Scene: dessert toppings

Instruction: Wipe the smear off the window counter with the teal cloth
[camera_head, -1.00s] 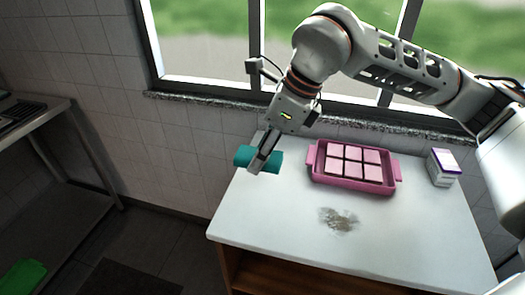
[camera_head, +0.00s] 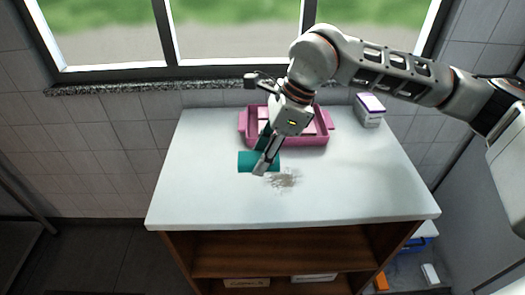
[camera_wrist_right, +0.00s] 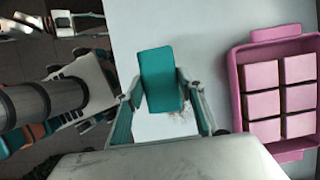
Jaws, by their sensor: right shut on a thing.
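The teal cloth (camera_head: 247,161) is a rolled or folded piece, held by my right gripper (camera_head: 263,166) above or on the white counter (camera_head: 190,190). The right gripper is shut on it; in the right wrist view the cloth (camera_wrist_right: 161,80) sits between the two fingers (camera_wrist_right: 163,112). The brownish-grey smear (camera_head: 283,180) is on the counter just to the right of the cloth and gripper tips. In the right wrist view part of the smear (camera_wrist_right: 184,115) shows beside the cloth. I cannot tell whether the cloth touches the counter. My left gripper is not seen in the head view.
A pink tray (camera_head: 244,122) with pink square pieces stands behind the gripper, partly hidden by it. A white and purple box (camera_head: 369,112) stands at the back right. The window sill (camera_head: 130,87) runs behind. The counter's front and left are clear.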

